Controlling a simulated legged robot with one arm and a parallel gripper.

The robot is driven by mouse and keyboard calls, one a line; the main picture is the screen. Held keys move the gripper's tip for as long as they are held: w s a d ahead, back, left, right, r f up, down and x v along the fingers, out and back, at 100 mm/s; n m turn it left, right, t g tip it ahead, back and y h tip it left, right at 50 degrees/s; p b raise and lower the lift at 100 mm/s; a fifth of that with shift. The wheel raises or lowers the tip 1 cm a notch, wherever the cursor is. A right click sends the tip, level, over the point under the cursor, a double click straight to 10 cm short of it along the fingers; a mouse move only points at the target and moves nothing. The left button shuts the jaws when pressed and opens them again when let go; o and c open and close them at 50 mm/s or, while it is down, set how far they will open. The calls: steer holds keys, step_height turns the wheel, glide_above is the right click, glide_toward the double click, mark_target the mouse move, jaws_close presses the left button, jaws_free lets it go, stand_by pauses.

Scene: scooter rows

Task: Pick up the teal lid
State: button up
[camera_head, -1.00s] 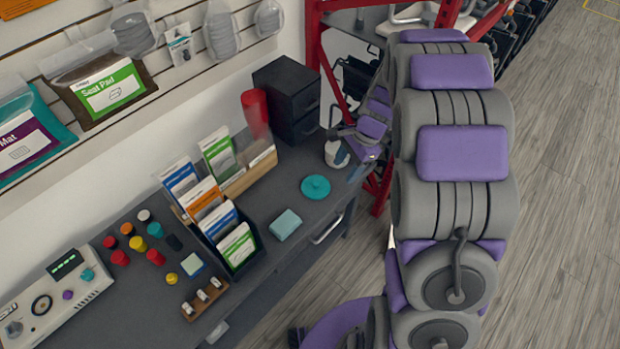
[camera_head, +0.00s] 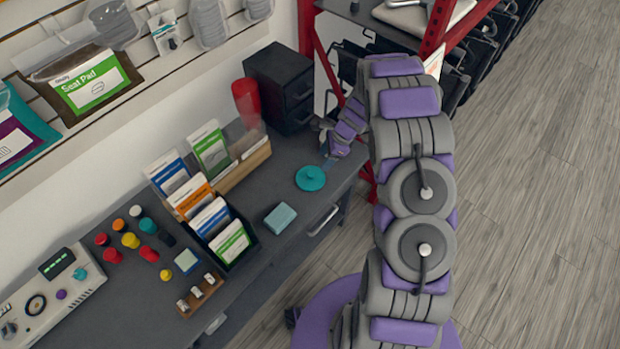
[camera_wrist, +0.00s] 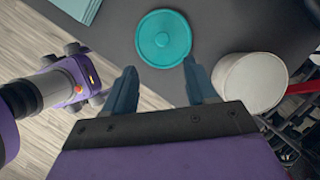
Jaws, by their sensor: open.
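In the head view my gripper (camera_head: 330,160) is close to the lid's right side, partly hidden by my arm.
A white round container (camera_wrist: 250,82) stands right of my gripper in the wrist view. A pale teal box (camera_head: 280,217) lies left of the lid. Brochure holders (camera_head: 228,230), black drawers (camera_head: 283,88) and a red cylinder (camera_head: 246,98) stand on the counter. A red shelf frame (camera_head: 308,50) rises behind.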

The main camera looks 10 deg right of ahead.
glide_above(311, 174)
steer(key=d, duration=0.3)
steer(key=f, duration=0.3)
steer(key=f+b, duration=0.1)
steer(key=f, duration=0.1)
steer(key=shift+s, duration=0.4)
steer(key=shift+w+a+b+x, duration=0.15)
steer(key=shift+b+x, duration=0.2)
steer(key=shift+x, duration=1)
steer(key=shift+w+a+b+x, duration=0.1)
steer(key=shift+b+x, duration=0.25)
steer(key=shift+x, duration=1)
steer(key=shift+r, duration=0.15)
steer(key=shift+c, duration=0.3)
jaws_close()
